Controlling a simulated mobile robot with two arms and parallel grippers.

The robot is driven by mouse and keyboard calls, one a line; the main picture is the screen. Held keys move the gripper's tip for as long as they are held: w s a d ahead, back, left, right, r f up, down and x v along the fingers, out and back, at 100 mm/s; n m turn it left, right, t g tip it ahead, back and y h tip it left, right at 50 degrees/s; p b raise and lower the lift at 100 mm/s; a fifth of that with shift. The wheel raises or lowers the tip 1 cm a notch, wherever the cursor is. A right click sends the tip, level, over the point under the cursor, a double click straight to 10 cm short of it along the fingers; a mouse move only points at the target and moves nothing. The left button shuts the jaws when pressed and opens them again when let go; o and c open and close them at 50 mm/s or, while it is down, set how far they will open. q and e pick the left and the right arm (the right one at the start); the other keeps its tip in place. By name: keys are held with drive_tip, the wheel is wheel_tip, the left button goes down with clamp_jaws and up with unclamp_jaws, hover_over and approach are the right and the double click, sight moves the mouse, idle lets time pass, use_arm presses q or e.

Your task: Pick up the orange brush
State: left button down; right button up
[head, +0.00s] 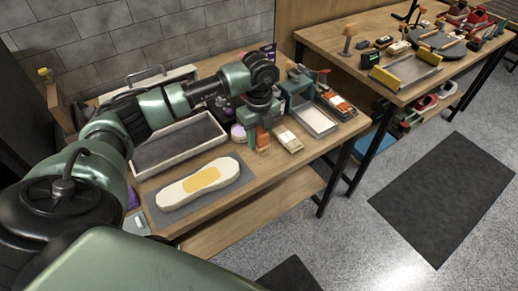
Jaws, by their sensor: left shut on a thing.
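My left arm reaches in from the left over the wooden workbench. Its left gripper (257,132) points down near the right half of the bench. It is shut on a small orange thing that looks like the orange brush (262,140). Only a small orange part shows below and between the fingers; the rest is hidden by the gripper. I cannot tell whether it touches the bench. My right gripper is not in view.
A white and yellow sole-shaped piece (203,180) lies on a grey mat (168,218). A grey tray (180,146) is behind it. Pale brushes (287,139) and a metal tray (315,118) stand to the right. A second bench (350,60) is at the back right.

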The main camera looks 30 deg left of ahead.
sight(259, 129)
use_arm(q)
wheel_tip(259, 129, up, 15)
drive_tip(key=b, duration=0.2)
drive_tip(key=shift+f, duration=0.2)
